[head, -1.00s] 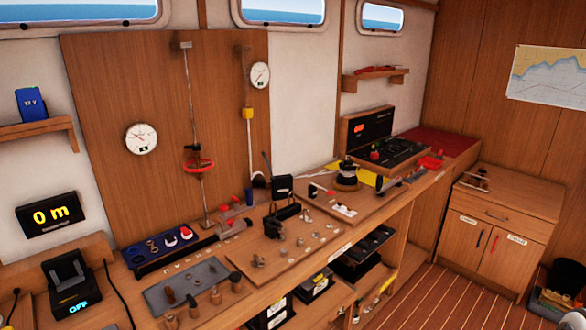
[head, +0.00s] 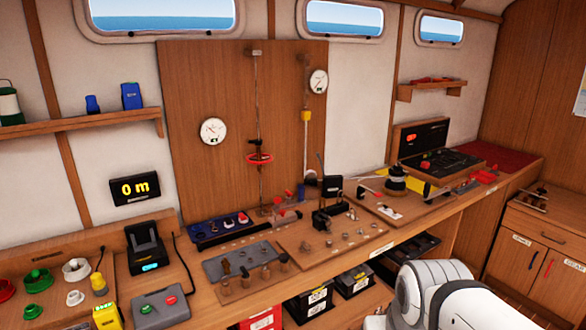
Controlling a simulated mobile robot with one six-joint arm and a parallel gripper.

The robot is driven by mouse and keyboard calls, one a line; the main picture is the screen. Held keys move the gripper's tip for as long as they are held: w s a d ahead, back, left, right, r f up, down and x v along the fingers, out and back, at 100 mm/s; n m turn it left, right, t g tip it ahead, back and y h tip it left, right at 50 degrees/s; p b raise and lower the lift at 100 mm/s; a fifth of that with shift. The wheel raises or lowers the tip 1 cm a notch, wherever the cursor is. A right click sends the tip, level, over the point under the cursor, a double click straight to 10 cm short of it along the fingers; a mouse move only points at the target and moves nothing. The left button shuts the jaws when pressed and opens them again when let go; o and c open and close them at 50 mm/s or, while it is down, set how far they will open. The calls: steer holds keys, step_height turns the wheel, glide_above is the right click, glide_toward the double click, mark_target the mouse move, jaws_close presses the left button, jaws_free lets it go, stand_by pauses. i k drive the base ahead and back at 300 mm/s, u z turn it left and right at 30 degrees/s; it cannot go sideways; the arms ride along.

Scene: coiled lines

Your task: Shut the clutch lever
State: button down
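The clutch lever is too small to make out surely. Small red handles (head: 288,194) stick up beside the foot of the upright wooden panel (head: 190,90), at the back of the bench. Farther right, a black winch-like drum (head: 396,181) stands on a board, with a dark-tipped lever (head: 367,189) slanting up at its left. I cannot tell which of these is the clutch lever, or whether it is open or shut. A white rounded link of my arm shows at the bottom right. My gripper is outside the picture.
The long bench carries a blue tray (head: 207,238), a grey mat (head: 228,264), a black charger (head: 147,250) and several small fittings. A red ring (head: 259,158) hangs on the panel's vertical line. Black boxes (head: 318,298) stand below. A low cabinet (head: 530,250) stands at the right.

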mark_target(317, 153)
steer(key=i, duration=1)
steer(key=u, duration=0.05)
